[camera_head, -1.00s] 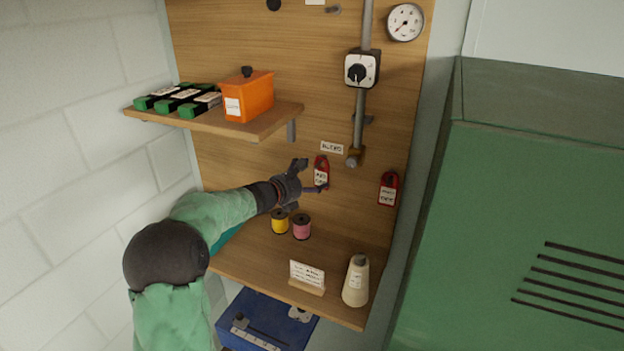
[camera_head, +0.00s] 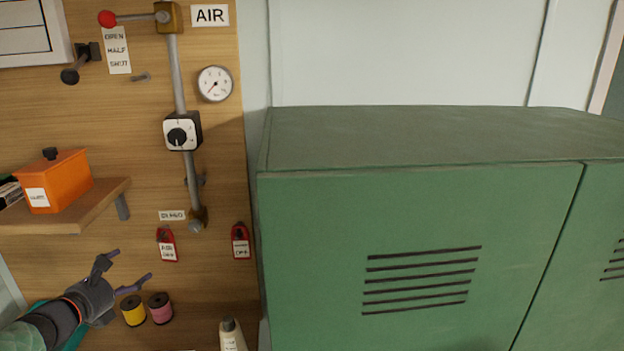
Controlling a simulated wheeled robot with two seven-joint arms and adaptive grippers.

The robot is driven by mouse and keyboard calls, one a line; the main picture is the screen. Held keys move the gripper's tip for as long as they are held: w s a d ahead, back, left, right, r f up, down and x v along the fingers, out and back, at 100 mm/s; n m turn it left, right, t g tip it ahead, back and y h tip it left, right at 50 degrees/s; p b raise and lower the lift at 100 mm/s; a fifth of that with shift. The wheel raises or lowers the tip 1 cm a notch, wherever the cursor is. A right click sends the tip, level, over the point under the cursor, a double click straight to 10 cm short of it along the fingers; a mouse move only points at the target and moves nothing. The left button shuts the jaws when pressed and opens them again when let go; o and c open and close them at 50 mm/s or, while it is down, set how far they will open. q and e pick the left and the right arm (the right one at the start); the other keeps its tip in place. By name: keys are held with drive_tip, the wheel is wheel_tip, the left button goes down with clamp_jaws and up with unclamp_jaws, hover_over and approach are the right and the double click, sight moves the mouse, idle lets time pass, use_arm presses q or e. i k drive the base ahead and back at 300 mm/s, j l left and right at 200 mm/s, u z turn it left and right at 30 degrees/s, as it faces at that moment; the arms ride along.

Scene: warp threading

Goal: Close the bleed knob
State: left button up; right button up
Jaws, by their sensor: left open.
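The bleed knob (camera_head: 196,225) is a small grey knob on a brass fitting at the bottom of the vertical air pipe, on the wooden board. The BLEED label (camera_head: 172,215) is just left of it. My left gripper (camera_head: 132,270) is at the lower left, its fingers spread and empty. It is below and left of the knob, apart from it, and left of a red lockout tag (camera_head: 167,247). My right gripper is not in view.
A second red tag (camera_head: 241,242) hangs right of the knob. An orange box (camera_head: 57,182) sits on the shelf (camera_head: 100,208). A black dial switch (camera_head: 181,134), gauge (camera_head: 215,84) and red-ended lever (camera_head: 108,19) are above. A green cabinet (camera_head: 420,220) fills the right.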

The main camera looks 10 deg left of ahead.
sight(194, 225)
drive_tip(key=k, duration=1)
